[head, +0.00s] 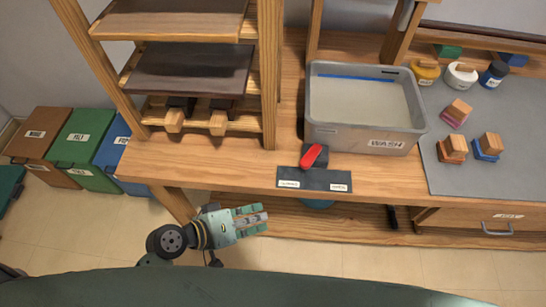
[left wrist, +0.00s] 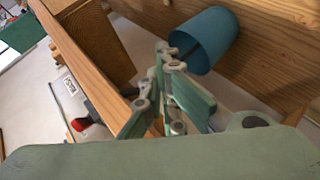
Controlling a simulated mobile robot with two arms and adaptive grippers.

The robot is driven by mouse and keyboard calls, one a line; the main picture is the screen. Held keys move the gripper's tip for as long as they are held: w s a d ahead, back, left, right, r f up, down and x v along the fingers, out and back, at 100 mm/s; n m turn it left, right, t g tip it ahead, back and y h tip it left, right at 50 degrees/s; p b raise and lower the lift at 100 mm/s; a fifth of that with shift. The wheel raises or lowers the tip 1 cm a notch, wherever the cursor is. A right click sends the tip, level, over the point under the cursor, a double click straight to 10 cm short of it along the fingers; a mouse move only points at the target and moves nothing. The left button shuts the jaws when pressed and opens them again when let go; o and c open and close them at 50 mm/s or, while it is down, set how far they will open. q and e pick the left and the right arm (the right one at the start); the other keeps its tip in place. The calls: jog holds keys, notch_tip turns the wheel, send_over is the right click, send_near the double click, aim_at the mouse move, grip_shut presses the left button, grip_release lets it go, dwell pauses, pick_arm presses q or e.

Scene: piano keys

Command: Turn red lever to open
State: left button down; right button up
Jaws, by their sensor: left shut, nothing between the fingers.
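The red lever (head: 312,156) sits on a dark plate (head: 314,181) at the front edge of the wooden bench, just below the grey WASH basin (head: 370,138). The plate has two small white labels, too small to read. The lever's grip slants, its upper end leaning right. In the left wrist view a red part, likely the lever (left wrist: 82,124), shows at the lower left. My left gripper (head: 262,219) is shut and empty, in front of the bench, lower left of the lever and apart from it. It also shows in the left wrist view (left wrist: 165,52). My right gripper is out of view.
A blue bucket (left wrist: 203,42) is near my left fingers in the wrist view. A wooden rack (head: 195,70) stands left of the basin. Stamps (head: 453,149) and jars (head: 460,75) are on the grey mat (head: 510,125). Labelled bins (head: 85,145) stand at left.

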aim_at(311, 157)
pick_arm(q)
notch_tip(311, 157, up, 9)
jog(key=s+d+h, duration=0.1)
jog(key=d+h, duration=0.1)
jog(key=h, duration=0.1)
jog(key=w+a+r+n+t, duration=0.1)
jog(key=w+n+t, duration=0.1)
jog(key=w+a+r+n+t, duration=0.1)
jog(key=a+r+n+t, duration=0.1)
jog(key=w+a+r+n+t, duration=0.1)
jog(key=w+r+n, duration=0.1)
jog(key=n, duration=0.1)
jog(key=shift+w+a+t, duration=0.15)
jog(key=shift+w+t, duration=0.15)
jog(key=shift+t, duration=0.1)
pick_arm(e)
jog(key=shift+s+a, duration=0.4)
pick_arm(q)
jog(key=shift+r, duration=0.1)
jog(key=shift+w+d, duration=0.25)
jog(key=p+x, duration=0.3)
jog(key=x, duration=0.5)
jog(key=shift+d+r, duration=0.1)
jog(key=shift+w+d+p, duration=0.3)
jog(key=shift+w+d, duration=0.05)
jog(key=shift+d, duration=0.1)
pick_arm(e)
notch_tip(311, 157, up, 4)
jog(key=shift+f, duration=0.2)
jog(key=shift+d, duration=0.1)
